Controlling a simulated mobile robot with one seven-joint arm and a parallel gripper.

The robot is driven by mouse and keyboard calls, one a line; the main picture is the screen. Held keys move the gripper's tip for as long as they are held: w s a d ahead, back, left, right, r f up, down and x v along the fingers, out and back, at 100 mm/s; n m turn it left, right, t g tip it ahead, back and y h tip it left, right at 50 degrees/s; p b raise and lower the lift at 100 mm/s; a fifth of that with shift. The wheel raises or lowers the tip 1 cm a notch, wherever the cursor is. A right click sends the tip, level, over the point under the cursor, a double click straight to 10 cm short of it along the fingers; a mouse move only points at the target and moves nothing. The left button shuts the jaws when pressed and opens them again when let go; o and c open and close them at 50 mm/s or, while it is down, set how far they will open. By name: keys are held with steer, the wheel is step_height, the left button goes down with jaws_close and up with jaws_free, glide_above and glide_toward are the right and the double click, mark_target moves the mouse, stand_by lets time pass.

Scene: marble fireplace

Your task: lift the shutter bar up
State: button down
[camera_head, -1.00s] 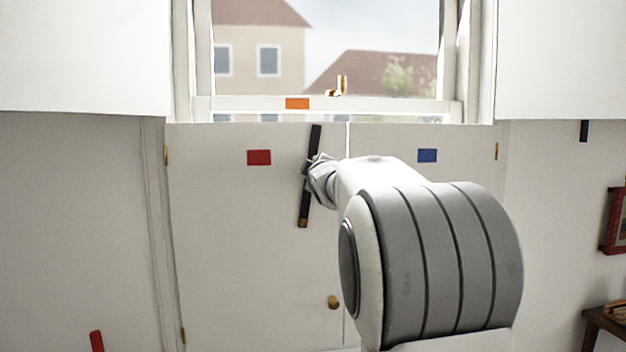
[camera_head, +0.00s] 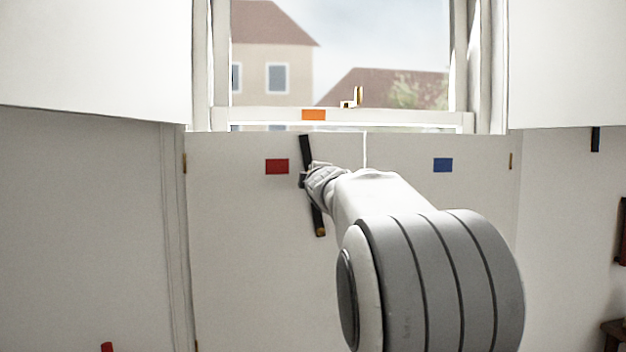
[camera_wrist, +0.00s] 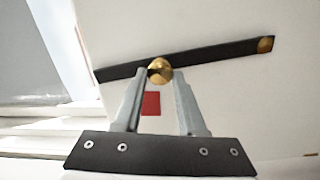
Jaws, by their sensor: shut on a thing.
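The shutter bar (camera_head: 305,150) is a dark, narrow bar on the white shutters below the window. It stands nearly upright, its top leaning left, and its lower end has a brass spot. In the wrist view the bar (camera_wrist: 215,52) crosses the top of the picture with a brass knob (camera_wrist: 160,68) on it. My gripper (camera_head: 308,173) is at the bar's middle, and its own fingers hide part of it. In the wrist view my gripper (camera_wrist: 159,76) has its two fingers on either side of the knob, shut on it.
A red patch (camera_head: 277,166) is left of the bar and a blue patch (camera_head: 443,165) is right of it. My arm hides much of the right shutter.

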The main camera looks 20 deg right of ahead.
steer(key=shift+a+r, duration=0.1)
steer(key=shift+c, duration=2.4)
jaws_free()
steer(key=b+v, duration=0.5)
steer(key=v, duration=1.2)
steer(key=shift+s+b, duration=0.2)
steer(key=shift+b, duration=0.2)
steer(key=shift+a, duration=0.1)
steer(key=s+a+f+m+g+y, duration=0.2)
steer(key=s+a+f+m+g, duration=0.25)
steer(key=s+f, duration=0.55)
steer(key=s+a+f+m+g+y, duration=0.1)
steer(key=s+a+f+m+g, duration=0.45)
steer(key=f, duration=0.75)
steer(key=s+a+f+m+g+y, duration=0.2)
steer(key=s+a+f+m, duration=0.15)
steer(key=s+f, duration=0.75)
step_height(320, 180, up, 12)
steer(key=w+p, duration=0.1)
steer(key=p, duration=1.2)
steer(key=shift+a, duration=0.45)
